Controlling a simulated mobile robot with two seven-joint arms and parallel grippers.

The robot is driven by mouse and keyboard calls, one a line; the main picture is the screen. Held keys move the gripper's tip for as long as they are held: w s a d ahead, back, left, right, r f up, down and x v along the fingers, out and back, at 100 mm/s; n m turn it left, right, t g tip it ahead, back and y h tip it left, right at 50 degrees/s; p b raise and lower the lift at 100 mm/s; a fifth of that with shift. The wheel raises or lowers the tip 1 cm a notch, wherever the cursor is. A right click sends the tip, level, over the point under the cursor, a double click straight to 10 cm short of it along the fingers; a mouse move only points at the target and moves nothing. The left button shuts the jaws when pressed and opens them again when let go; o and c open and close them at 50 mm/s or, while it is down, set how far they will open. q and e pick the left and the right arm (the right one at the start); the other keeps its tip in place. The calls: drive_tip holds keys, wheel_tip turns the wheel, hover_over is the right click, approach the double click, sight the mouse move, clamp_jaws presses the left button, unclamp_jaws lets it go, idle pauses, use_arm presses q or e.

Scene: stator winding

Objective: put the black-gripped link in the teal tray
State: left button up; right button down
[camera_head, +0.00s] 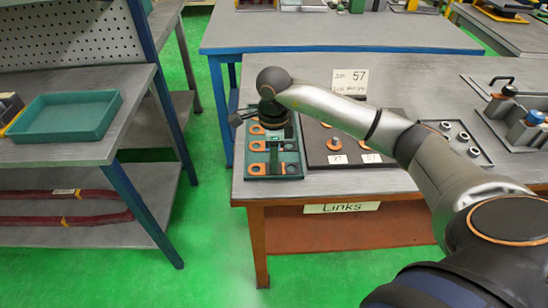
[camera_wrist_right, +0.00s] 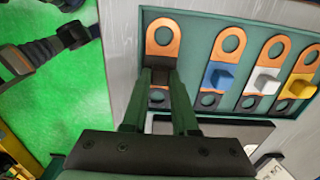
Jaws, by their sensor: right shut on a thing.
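The black-gripped link (camera_wrist_right: 163,38) is a copper-coloured plate with a round hole, at the left end of a green rack (camera_wrist_right: 295,12) in the right wrist view. My right gripper (camera_wrist_right: 161,80) is shut on its black grip block, and the link still lies in its place in the rack. In the head view my right gripper (camera_head: 270,115) is over the rack (camera_head: 300,170), hiding part of it. The empty teal tray (camera_head: 67,118) lies on the left workbench. My left gripper is not in view.
Links with blue (camera_wrist_right: 220,76), white (camera_wrist_right: 264,81) and yellow (camera_wrist_right: 299,88) grips lie beside the black one. A dark board (camera_head: 315,135) with copper links stands right of the rack. A green floor gap separates the benches; a pegboard (camera_head: 70,35) rises behind the tray.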

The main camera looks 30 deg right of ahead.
drive_tip(key=c, duration=0.7)
unclamp_jaws()
drive_tip(key=shift+f, duration=0.2)
drive_tip(key=shift+r, duration=0.25)
wheel_tip(320, 180, up, 12)
